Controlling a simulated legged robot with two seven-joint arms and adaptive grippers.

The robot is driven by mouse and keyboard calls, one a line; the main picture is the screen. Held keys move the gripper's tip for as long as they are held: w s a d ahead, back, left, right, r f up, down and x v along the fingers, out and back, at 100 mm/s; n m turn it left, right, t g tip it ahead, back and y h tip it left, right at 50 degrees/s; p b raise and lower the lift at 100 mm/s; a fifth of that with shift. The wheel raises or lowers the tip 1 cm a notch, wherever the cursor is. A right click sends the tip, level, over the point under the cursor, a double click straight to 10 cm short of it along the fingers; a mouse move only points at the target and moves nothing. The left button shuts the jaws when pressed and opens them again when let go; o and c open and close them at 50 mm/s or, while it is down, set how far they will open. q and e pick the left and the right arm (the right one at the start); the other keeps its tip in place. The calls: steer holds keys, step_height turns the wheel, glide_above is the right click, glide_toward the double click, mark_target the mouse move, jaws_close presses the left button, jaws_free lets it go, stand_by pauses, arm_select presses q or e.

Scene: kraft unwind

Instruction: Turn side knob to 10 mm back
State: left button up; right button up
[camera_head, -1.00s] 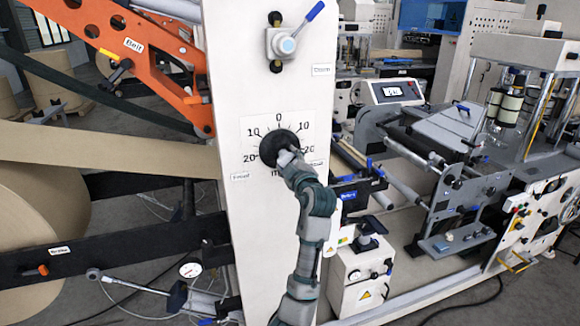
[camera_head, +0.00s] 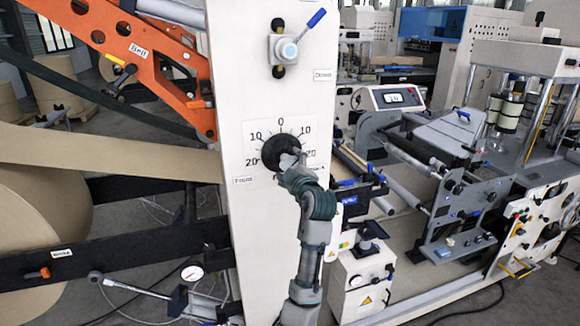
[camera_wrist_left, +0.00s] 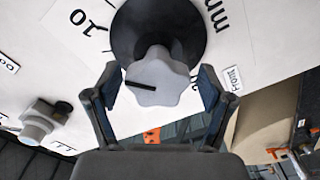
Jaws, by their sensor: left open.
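The side knob (camera_head: 283,151) is a black disc on a white scale plate (camera_head: 255,128) marked 20, 10, 0, 10, 20. In the left wrist view its grey lobed grip (camera_wrist_left: 160,85) has a dark pointer line toward the picture's left, and a black disc (camera_wrist_left: 135,30) is behind it. My left gripper (camera_head: 292,162) is at the lower part of the knob in the head view. In the wrist view its open fingers (camera_wrist_left: 157,82) stand on either side of the grip, with gaps visible. The gripper hides part of the knob in the head view, so the reading there is unclear. My right gripper is out of view.
A valve with a blue lever (camera_head: 284,48) sits above the dial on the white column (camera_head: 240,100). An orange arm (camera_head: 155,50) and a kraft web (camera_head: 110,150) are to the left. Machine units with a screen (camera_head: 397,97) stand to the right.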

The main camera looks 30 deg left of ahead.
arm_select(q)
steer(key=shift+w+d+f, duration=0.1)
steer(key=shift+d, duration=0.1)
steer(key=v, duration=1.2)
steer(key=shift+a, duration=0.3)
